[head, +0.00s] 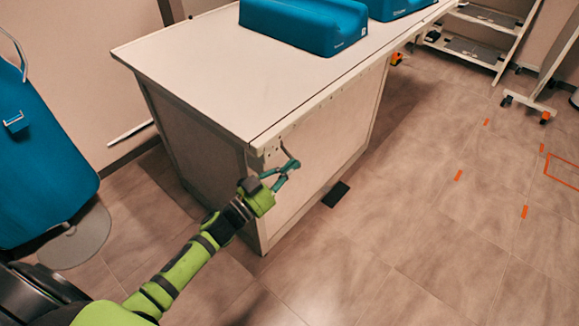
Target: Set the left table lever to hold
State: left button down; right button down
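A white table (190,55) with panelled sides fills the upper middle of the head view. My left gripper (287,172), teal fingers on a green arm, is at the table's near corner, in front of the long side panel just below the top. Small fittings (273,150) show under the table edge beside the fingers. I cannot make out a distinct lever or its setting; the fingers may cover it. My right gripper is not in view.
Blue padded supports (305,22) lie on the table top. A blue chair-like seat (38,150) stands at the left. A black plate (336,194) lies on the floor by the table. A white step frame (490,38) is at the back right.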

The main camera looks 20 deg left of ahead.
pick_arm(q)
jog(key=shift+f+m, duration=0.15)
jog(key=shift+m, duration=0.15)
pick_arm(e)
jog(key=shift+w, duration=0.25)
